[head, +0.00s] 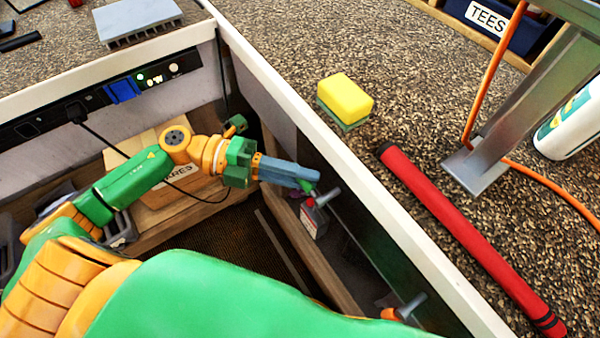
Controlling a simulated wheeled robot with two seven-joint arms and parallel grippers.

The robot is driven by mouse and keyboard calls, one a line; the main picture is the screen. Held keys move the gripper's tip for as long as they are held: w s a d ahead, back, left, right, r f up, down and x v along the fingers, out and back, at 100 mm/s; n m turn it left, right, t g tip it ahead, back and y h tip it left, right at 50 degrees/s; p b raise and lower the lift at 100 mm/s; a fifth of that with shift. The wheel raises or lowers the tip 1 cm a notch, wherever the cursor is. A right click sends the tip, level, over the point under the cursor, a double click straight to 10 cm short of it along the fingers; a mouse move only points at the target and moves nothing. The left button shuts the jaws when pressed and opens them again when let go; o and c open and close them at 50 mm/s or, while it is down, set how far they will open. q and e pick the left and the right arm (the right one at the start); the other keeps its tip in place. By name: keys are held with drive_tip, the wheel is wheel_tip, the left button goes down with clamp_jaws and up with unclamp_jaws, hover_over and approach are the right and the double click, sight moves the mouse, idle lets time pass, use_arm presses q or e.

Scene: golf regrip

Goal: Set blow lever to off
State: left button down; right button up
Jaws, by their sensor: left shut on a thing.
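My left gripper (312,180) reaches in from the left, low inside the bench recess, with its grey-blue fingers pointing right. It is shut at a lever on the inner face of the bench front, which I take as the blow lever. A small green piece shows at the fingertips, and a grey cylindrical stub (328,197) is just below them. The fingers hide most of the lever, so its angle is unclear. A second grey stub (411,305) with an orange end sits lower on the same panel. My right gripper is not in view.
A white bench edge (365,190) runs beside the gripper. On the top lie a yellow sponge (345,97), a red tube (465,235) and an orange hose (545,180) by a metal post (510,120). A cardboard box (165,190) and black cable are in the recess.

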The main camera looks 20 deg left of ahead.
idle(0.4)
use_arm(q)
drive_tip(key=shift+f+n+h+b, duration=0.5)
drive_tip(key=shift+b, duration=0.35)
drive_tip(key=f+n+t+h+b, duration=0.1)
drive_tip(key=n+t+h+b, duration=0.1)
drive_tip(key=n, duration=0.2)
drive_tip(key=s+d+f+n+t+h+b, duration=0.1)
drive_tip(key=n+t+h+b, duration=0.1)
drive_tip(key=n, duration=0.2)
drive_tip(key=d+f+n+t+h+b, duration=0.1)
drive_tip(key=f+n+t+h+b, duration=0.1)
drive_tip(key=n+t, duration=0.1)
drive_tip(key=shift+s+d+n, duration=0.2)
drive_tip(key=shift+s+n, duration=0.2)
drive_tip(key=shift+n, duration=0.2)
drive_tip(key=shift+s+d+f+n+t+y+b, duration=0.1)
drive_tip(key=shift+s+d+n+t+y, duration=0.3)
drive_tip(key=shift+n+t, duration=1.2)
drive_tip(key=shift+s+d+f+n+t+y+b, duration=0.15)
drive_tip(key=shift+n+t+y, duration=0.45)
drive_tip(key=shift+n+t, duration=1)
drive_tip(key=shift+s+d+r+n+t+y+b, duration=0.15)
drive_tip(key=shift+d+n+t+y, duration=0.25)
drive_tip(key=shift+n+t, duration=1.15)
drive_tip(key=shift+f+n+y, duration=0.15)
drive_tip(key=shift+n+y, duration=0.15)
drive_tip(key=shift+n, duration=0.25)
drive_tip(key=c, duration=0.8)
unclamp_jaws()
